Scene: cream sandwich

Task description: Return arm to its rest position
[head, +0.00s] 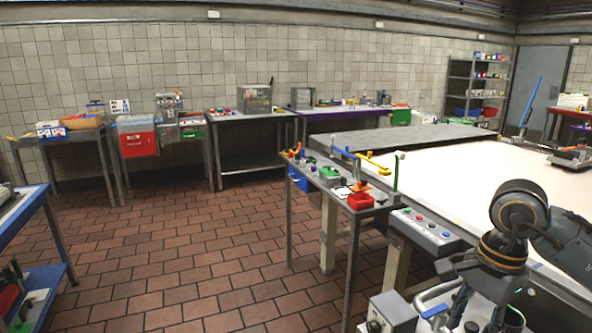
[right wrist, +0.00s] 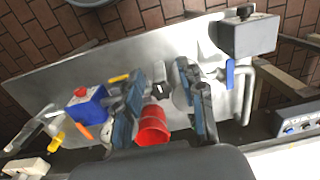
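My right arm comes in from the right edge of the head view, bent at a dark elbow joint with orange rings. Its gripper (head: 462,303) points down at the lower right, over a cluttered surface that the picture edge cuts off. In the right wrist view the two blue-padded fingers of this gripper (right wrist: 171,82) stand apart with a gap between them. Nothing is held between them. A red cup-like container (right wrist: 153,126) shows beyond the fingers, partly hidden by them. My left arm and gripper are not in view.
Below the right gripper, a metal table (right wrist: 75,75) carries a blue container with a red top (right wrist: 86,104) and a grey box with a black knob (right wrist: 250,36). A button panel (head: 424,229) and a large white table (head: 450,180) stand nearby. Brick floor (head: 180,260) is open at left.

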